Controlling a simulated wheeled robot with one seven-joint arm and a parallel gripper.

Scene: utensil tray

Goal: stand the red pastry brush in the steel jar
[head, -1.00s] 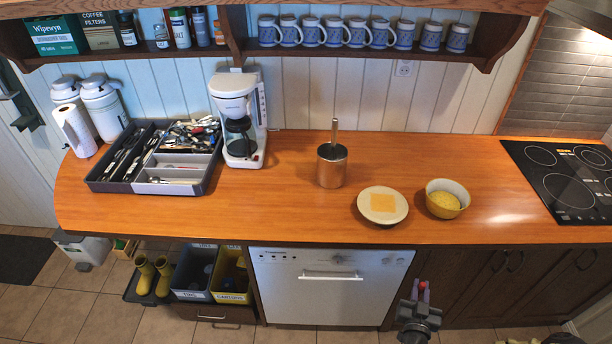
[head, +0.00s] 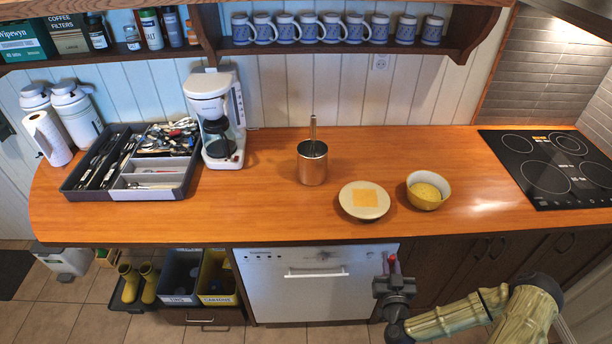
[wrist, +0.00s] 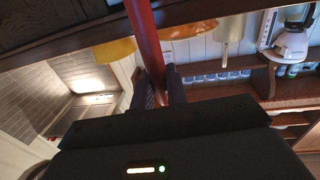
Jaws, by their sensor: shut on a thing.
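The steel jar (head: 312,168) stands upright near the middle of the counter, with one utensil's handle (head: 313,128) sticking up out of it. My gripper (head: 393,279) is in front of the counter's front edge, to the right of the dishwasher and low in the head view, well apart from the jar. It is shut on the red pastry brush (head: 392,263), of which a short red piece shows above the fingers. In the wrist view the brush's red shaft (wrist: 145,38) runs up from between the fingers (wrist: 158,88). Its far end is out of that view.
A cream plate (head: 350,207) with a yellow-orange square and a yellow-filled bowl (head: 424,202) stand right of the jar. The coffee maker (head: 218,152) and utensil tray (head: 182,192) are to the left. Counter around the jar is clear. The hob (head: 520,190) is far right.

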